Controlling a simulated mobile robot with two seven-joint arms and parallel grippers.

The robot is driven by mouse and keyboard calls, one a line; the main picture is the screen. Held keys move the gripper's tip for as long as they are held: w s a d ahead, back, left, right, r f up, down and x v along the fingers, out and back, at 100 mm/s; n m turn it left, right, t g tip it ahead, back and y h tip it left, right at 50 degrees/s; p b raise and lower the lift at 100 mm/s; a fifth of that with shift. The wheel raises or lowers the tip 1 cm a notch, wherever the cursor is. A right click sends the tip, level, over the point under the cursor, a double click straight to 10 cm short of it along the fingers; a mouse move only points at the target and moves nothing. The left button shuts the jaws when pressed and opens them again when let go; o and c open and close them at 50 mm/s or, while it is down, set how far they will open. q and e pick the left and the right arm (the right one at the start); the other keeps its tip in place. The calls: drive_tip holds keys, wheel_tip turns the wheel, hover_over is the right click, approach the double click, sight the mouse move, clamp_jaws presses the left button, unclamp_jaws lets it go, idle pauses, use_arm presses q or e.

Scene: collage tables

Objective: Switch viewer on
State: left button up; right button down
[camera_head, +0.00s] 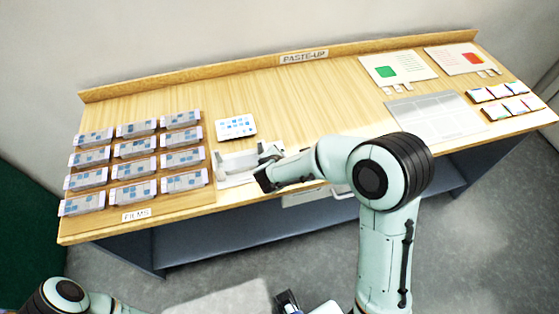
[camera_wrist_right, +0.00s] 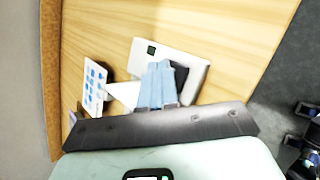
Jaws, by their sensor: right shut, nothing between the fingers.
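The viewer (camera_head: 232,163), a low white device, sits near the table's front edge, right of the film rows. In the right wrist view the viewer (camera_wrist_right: 171,62) has a small dark green square on its top and a dark part beside it. My right gripper (camera_head: 262,172) is over the viewer's right side in the head view. Its pale blue fingers (camera_wrist_right: 157,84) are together and empty, in front of part of the viewer. Whether they touch it is unclear. Dark parts at the head view's bottom edge may be my left gripper (camera_head: 288,302); its jaws are unclear.
A white card with blue squares (camera_head: 236,127) lies behind the viewer. Several film strips (camera_head: 134,148) lie in rows at left beside a FILMS label (camera_head: 136,214). Layout sheets (camera_head: 398,68), a grey sheet (camera_head: 436,117) and small booklets (camera_head: 505,100) are at right.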

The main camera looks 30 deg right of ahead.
use_arm(q)
drive_tip(key=shift+w+r+p, duration=0.15)
drive_tip(key=shift+r+p, duration=0.15)
use_arm(e)
drive_tip(key=shift+r, duration=0.65)
drive_tip(key=shift+r+p, duration=0.35)
drive_tip(key=shift+r, duration=0.2)
use_arm(q)
drive_tip(key=r+p, duration=0.1)
drive_tip(key=w+r+p, duration=0.2)
drive_tip(key=r, duration=0.1)
drive_tip(key=shift+w+r, duration=0.1)
use_arm(e)
wheel_tip(320, 180, up, 5)
drive_tip(key=shift+f, duration=0.1)
